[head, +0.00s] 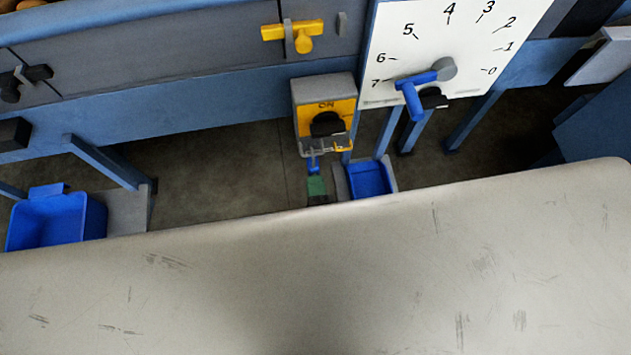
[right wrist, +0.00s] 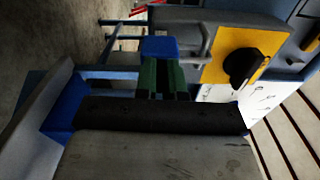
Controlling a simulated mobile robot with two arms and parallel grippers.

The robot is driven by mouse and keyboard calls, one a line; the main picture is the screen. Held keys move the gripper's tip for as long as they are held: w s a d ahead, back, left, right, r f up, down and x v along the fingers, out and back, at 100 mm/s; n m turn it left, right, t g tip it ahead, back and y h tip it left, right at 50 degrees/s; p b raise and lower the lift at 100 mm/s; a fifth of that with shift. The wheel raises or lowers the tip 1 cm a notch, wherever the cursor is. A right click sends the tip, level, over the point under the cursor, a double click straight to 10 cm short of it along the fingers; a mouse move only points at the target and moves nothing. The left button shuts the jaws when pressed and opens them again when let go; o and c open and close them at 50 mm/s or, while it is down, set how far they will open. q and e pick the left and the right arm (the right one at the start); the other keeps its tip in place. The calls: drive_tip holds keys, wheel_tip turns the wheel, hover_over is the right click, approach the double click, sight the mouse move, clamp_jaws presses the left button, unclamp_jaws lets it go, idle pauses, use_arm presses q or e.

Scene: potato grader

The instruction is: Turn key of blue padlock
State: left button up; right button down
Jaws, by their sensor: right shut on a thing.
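The blue padlock (head: 314,166) hangs under the grey switch box (head: 323,86) with the yellow plate and black knob. It also shows in the right wrist view (right wrist: 159,48), near a grey wire shackle. My right gripper (head: 317,187) is at the padlock's underside, its green fingers (right wrist: 162,72) pointing at the blue body. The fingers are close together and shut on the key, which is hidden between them. The gripper's lower part is hidden in the head view. My left gripper is not in view.
A white dial panel (head: 432,27) with a blue handle (head: 413,92) stands right of the box. A yellow latch (head: 300,37) is above. Blue bins stand below right (head: 371,179) and at the far left (head: 60,221). A pale scuffed surface blocks the foreground.

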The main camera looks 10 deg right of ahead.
drive_tip(key=shift+n, duration=0.5)
drive_tip(key=c, duration=1.2)
unclamp_jaws()
drive_tip(key=s, duration=1)
drive_tip(key=shift+s, duration=0.4)
